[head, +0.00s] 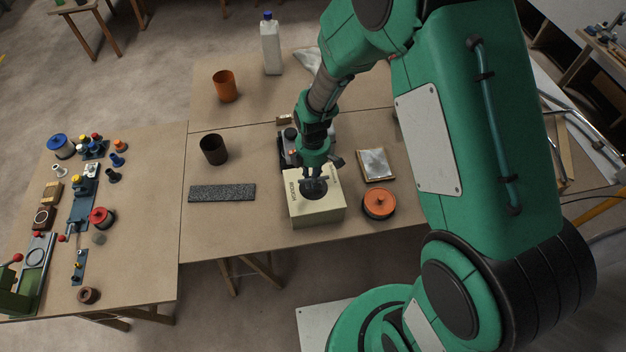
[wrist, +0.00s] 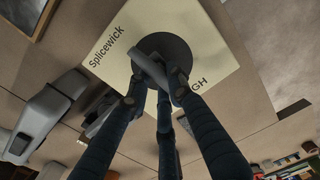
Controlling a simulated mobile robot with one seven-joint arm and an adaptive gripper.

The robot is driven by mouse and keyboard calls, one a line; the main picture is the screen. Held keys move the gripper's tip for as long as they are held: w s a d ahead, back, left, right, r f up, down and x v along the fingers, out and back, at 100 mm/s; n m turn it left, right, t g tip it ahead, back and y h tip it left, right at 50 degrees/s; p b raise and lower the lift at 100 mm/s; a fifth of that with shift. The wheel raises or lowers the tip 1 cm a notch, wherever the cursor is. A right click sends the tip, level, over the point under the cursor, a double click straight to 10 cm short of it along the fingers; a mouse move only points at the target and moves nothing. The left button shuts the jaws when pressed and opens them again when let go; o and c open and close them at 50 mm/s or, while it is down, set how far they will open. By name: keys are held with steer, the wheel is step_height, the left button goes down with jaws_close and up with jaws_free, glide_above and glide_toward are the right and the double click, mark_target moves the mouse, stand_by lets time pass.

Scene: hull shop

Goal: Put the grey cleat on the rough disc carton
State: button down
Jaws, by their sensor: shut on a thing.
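The rough disc carton (head: 322,215) is a cream box near the front edge of the middle table. In the wrist view its top (wrist: 213,50) shows a dark round disc mark and the words "Splicewick" and, partly covered, "ROUGH". My gripper (head: 314,182) is directly over the carton, pointing down. In the wrist view my gripper (wrist: 160,85) is shut on the grey cleat (wrist: 147,66), a slim grey piece lying across the dark disc. In the head view the fingers mostly hide the cleat. I cannot tell whether it touches the carton top.
An orange round tin (head: 379,204) and a framed tray (head: 376,164) stand right of the carton. A dark speckled strip (head: 222,193) and a brown cup (head: 213,150) are left. A grey device (head: 290,140) is close behind. Bare table lies in front of the strip.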

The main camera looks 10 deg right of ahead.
steer(key=shift+f, duration=0.8)
steer(key=shift+f, duration=0.15)
steer(key=c, duration=1.6)
jaws_free()
steer(key=shift+o, duration=0.2)
step_height(320, 180, up, 12)
steer(key=shift+p, duration=0.45)
steer(key=shift+r, duration=0.2)
